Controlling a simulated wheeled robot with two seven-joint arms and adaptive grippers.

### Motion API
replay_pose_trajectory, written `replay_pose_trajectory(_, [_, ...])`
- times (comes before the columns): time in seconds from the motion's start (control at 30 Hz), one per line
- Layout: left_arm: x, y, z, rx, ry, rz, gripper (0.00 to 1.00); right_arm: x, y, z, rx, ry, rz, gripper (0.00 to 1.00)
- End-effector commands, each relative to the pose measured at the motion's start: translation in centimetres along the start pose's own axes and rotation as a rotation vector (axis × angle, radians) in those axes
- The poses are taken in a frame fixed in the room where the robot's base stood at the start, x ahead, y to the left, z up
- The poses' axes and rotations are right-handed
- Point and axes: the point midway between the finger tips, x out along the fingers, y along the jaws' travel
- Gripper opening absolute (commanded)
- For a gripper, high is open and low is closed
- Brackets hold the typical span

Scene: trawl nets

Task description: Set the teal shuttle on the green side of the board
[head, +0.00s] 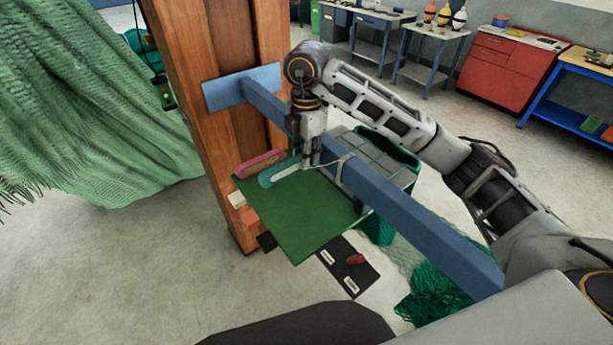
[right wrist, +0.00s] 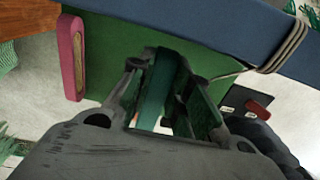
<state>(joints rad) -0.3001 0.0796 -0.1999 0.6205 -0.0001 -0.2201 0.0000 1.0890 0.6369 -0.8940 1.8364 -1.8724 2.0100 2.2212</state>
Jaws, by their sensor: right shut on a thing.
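The board's green side (head: 305,218) extends on the near side of the blue beam. It also shows in the right wrist view (right wrist: 112,38). The teal shuttle (head: 279,174) is a flat, long piece at the far part of the green side. In the right wrist view the teal shuttle (right wrist: 152,92) lies between the fingers. My right gripper (head: 309,163) reaches down from above, shut on one end of the shuttle. I cannot tell whether the shuttle touches the board. My left gripper is not in view.
A pink shuttle (head: 258,162) sits at the board's far edge, beside the teal one. The blue beam (head: 400,220) crosses close to my right gripper, with a grey gridded surface (head: 387,158) behind it. A wooden post (head: 222,100) stands left. Green netting (head: 90,110) hangs further left.

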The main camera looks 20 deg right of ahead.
Motion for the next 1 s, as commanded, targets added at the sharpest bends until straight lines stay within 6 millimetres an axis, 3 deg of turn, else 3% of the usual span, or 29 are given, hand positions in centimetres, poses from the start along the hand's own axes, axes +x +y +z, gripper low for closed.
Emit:
replay_pose_trajectory(0.43, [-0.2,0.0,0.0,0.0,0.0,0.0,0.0,3.7,0.0,0.0,0.001,0.0,-0.001,0.0])
replay_pose_trajectory(1.0, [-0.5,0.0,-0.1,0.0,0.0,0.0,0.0,5.1,0.0,0.0,0.002,0.001,-0.002,0.0])
